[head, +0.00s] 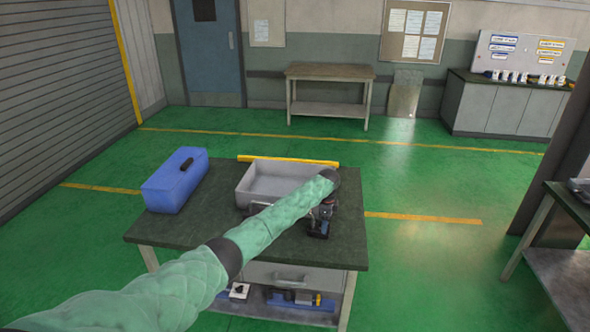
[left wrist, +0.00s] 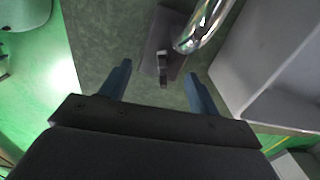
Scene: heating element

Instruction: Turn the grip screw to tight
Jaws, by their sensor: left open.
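My left arm reaches over the dark-topped workbench (head: 185,228). Its gripper (head: 319,228) points down beside the right end of the grey metal tray. In the left wrist view, the left gripper (left wrist: 158,72) is open, with its two blue fingers apart and nothing held. Between and just beyond the fingertips is a dark plate (left wrist: 153,42) with a shiny chrome cylinder (left wrist: 205,22) and a small black upright part (left wrist: 162,66). That part may be the grip screw, but I cannot tell for sure. In the head view, this fixture is hidden by the gripper and arm. My right gripper is out of view.
The grey tray (head: 262,170) stands at the bench's back, and its wall (left wrist: 262,52) is close on the right in the wrist view. A blue toolbox (head: 172,182) stands at the left end. Bare top lies in front of both. Another table (head: 552,220) stands right.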

